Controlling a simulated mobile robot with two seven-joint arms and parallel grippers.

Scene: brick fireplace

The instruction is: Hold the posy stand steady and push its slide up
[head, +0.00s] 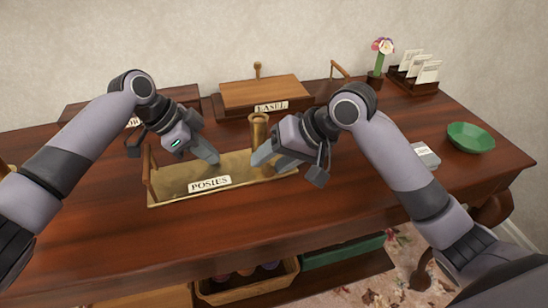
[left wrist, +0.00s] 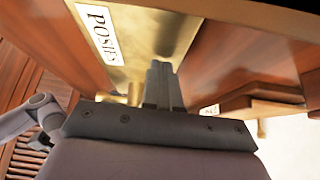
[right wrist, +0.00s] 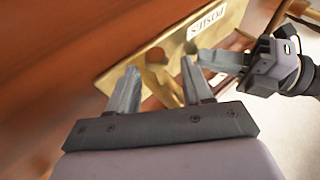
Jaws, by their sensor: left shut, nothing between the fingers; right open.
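A brass posy stand (head: 258,130), a tall round tube, stands upright near the right end of the brass tray labelled POSIES (head: 168,192). My left gripper (head: 214,161) is shut and empty, over the tray to the left of the tube. Its closed fingers (left wrist: 161,72) also show in the left wrist view. I cannot make out the slide; the tube's lower part is hidden.
A wooden EASEL box (head: 262,92) stands behind, with another wooden box (head: 90,112) at left. The table front is clear.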

